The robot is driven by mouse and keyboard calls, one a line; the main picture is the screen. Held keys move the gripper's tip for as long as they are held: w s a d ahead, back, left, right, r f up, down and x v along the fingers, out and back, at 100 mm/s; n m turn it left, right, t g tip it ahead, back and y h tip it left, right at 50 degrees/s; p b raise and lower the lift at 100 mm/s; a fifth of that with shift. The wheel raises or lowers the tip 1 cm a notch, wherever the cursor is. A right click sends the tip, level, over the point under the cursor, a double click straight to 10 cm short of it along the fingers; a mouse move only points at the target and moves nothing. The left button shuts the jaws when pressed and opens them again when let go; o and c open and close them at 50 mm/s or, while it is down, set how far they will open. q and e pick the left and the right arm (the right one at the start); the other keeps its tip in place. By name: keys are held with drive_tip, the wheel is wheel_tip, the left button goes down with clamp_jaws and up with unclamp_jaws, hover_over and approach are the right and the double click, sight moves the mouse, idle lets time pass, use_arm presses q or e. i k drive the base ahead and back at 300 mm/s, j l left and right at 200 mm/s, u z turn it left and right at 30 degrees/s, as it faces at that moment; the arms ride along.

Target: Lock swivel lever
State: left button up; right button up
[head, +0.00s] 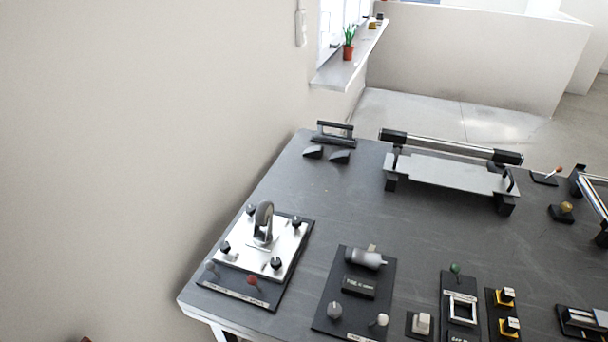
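No label I can read names a swivel lever, so I cannot tell for sure which part it is. A silver plate (283,247) on a black base sits at the table's left front corner. A grey curved upright part (264,220) stands on it, with several black knobs around it. A red ball knob (252,280) and a grey ball knob (211,267) are at its front edge. Neither of my grippers is in view.
The dark table (330,215) has clear room in its middle. A metal tray with a roller bar (450,172) stands at the back. Small switch panels (461,309) line the front right. A wall (150,140) runs close along the left. A shelf (352,68) holds a potted plant (348,46).

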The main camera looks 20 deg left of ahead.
sight(209, 265)
drive_tip(key=u, duration=1.2)
